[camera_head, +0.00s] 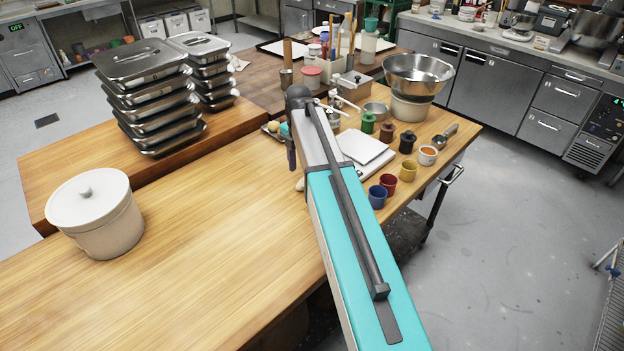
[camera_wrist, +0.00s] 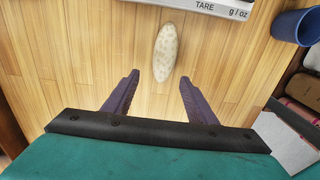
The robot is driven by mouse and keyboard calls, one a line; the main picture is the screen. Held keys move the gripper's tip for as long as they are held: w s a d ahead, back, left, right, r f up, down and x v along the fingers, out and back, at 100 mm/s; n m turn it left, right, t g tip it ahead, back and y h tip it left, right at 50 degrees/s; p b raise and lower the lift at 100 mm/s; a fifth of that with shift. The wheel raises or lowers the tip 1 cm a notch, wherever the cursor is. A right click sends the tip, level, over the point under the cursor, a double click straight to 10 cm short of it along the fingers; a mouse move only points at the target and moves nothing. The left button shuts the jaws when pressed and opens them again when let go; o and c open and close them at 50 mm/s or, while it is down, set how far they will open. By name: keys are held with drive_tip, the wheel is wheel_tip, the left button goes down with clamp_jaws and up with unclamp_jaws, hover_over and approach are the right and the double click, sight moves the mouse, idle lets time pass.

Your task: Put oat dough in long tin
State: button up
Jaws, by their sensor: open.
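The oat dough, a pale speckled oval piece (camera_wrist: 165,52), lies on the wooden tabletop in the wrist view, just below a kitchen scale. My gripper (camera_wrist: 159,79) is open and empty, its two purple fingers apart. The dough lies ahead of the fingertips and roughly in line with the gap, its near end close to them. I cannot make out a long tin for certain in either view.
The scale (camera_wrist: 207,6) stands just beyond the dough. A blue cup (camera_wrist: 291,27) is at the right, and it also shows in the head view (camera_head: 377,197). Several cups and jars crowd the right side. A lidded crock (camera_head: 98,222) stands left; the front table is clear.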

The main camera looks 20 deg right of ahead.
sight(301, 181)
drive_tip(key=shift+f, duration=0.1)
idle(0.3)
drive_tip(key=shift+s+a+f+p, duration=0.1)
drive_tip(key=shift+s+f+p, duration=0.05)
drive_tip(key=shift+f+p, duration=0.95)
drive_tip(key=shift+f, duration=1.35)
drive_tip(key=c, duration=0.9)
